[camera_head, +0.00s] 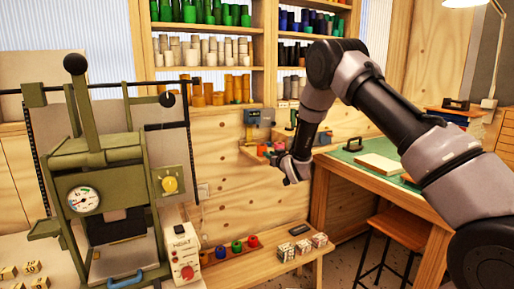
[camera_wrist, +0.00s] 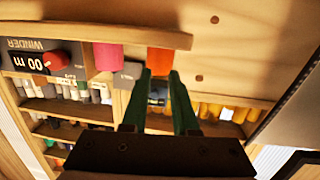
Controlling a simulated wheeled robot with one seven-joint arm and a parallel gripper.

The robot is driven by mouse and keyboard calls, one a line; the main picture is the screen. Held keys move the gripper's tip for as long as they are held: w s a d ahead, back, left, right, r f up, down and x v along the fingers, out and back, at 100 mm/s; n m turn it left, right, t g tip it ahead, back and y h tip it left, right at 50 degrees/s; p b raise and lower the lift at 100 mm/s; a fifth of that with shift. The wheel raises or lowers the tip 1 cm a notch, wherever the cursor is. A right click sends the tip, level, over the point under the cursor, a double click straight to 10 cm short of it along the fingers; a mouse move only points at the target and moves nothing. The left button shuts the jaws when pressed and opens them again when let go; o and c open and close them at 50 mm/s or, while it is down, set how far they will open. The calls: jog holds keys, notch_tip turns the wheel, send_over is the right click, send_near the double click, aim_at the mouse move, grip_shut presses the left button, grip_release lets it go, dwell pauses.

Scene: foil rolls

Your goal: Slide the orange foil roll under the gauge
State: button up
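In the wrist view, which is upside down, the orange foil roll (camera_wrist: 160,58) sits on a wooden wall shelf (camera_wrist: 100,33). My gripper (camera_wrist: 160,73) is open, its green fingertips at the two sides of the roll's near end; whether they touch it I cannot tell. A round white dial gauge (camera_head: 83,199) is on the green press at the left.
The green press (camera_head: 110,160) fills the left. A low bench (camera_head: 235,263) holds several coloured rolls. A green-topped desk (camera_head: 350,152) is at the right.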

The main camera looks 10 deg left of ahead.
aim_at(263, 150)
jog(key=shift+f+x, duration=0.2)
jog(key=shift+x, duration=1.5)
jog(key=shift+r+x, duration=0.2)
jog(key=shift+x, duration=1.7)
jog(key=shift+r+x, duration=0.2)
jog(key=shift+x, duration=1.65)
jog(key=shift+r+x, duration=0.25)
jog(key=shift+x, duration=1.65)
jog(key=shift+f+v, duration=0.2)
jog(key=shift+v, duration=1.5)
jog(key=shift+f+v, duration=0.2)
jog(key=shift+v, duration=1.5)
